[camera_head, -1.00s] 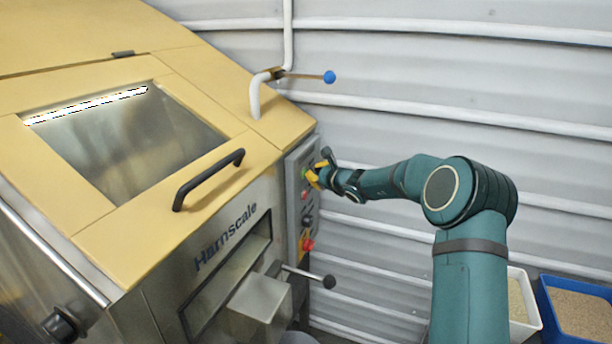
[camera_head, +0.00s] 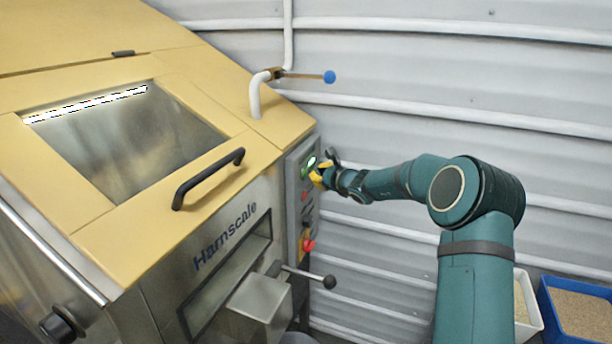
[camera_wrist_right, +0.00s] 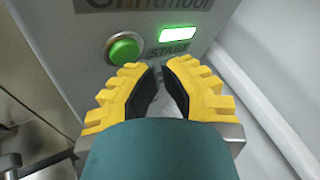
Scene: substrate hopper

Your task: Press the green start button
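The green start button (camera_wrist_right: 123,50) sits on a grey control panel (camera_wrist_right: 70,55) beside the word START. A rectangular lamp (camera_wrist_right: 178,34) above that word glows bright green, and its glow also shows in the head view (camera_head: 311,161). My right gripper (camera_wrist_right: 160,68) has yellow-backed fingers with black inner pads, drawn nearly together with nothing between them. Its fingertips are just below and right of the button in the wrist view, apparently clear of its face. In the head view, my right gripper (camera_head: 318,175) is at the panel's right side and partly hides it. My left gripper is not in view.
The yellow-topped hopper machine (camera_head: 255,170) fills the left, with a black handle (camera_head: 208,178). A red knob (camera_head: 308,245) and a black-knobbed lever (camera_head: 329,282) are below the gripper. A blue-ended valve lever (camera_head: 329,77) is above. Bins (camera_head: 545,300) stand at lower right.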

